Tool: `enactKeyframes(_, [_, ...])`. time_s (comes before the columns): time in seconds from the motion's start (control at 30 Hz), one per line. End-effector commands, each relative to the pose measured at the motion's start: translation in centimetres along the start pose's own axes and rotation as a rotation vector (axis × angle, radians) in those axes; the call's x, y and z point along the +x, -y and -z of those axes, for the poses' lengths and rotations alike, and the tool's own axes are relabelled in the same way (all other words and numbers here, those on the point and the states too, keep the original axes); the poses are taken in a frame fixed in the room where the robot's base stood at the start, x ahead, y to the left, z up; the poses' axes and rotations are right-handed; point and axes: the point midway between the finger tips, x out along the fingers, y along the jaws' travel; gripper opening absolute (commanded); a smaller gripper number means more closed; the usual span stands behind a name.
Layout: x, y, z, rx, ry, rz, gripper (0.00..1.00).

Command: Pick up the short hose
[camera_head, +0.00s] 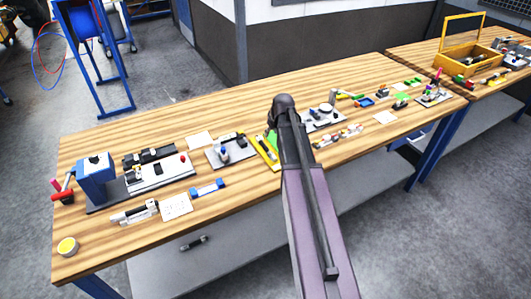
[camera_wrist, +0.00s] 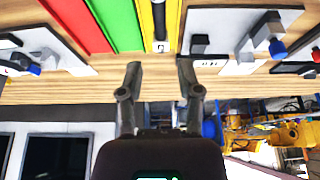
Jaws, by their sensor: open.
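I cannot pick out the short hose for certain. A small dark elongated object (camera_head: 194,243) lies on the grey lower shelf in the head view; it is too small to identify. In the wrist view, a black rod-like piece (camera_wrist: 159,18) lies in a yellow tray (camera_wrist: 174,22), beside green and red strips. My gripper (camera_wrist: 156,72) is open and empty, its two fingers apart below the tray, over the wooden table edge in that view. In the head view my arm reaches over the table's middle and its end hides part of the yellow tray (camera_head: 262,158).
An open yellow box (camera_head: 452,62) stands at the far right. The table's front left strip is partly clear.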

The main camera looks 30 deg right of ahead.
Motion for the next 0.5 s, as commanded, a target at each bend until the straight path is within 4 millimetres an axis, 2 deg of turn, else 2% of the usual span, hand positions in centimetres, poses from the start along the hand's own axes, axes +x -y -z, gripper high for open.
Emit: enactKeyframes(0.5, [4.4,-0.2,-0.1,0.003,0.0,-0.001,0.46])
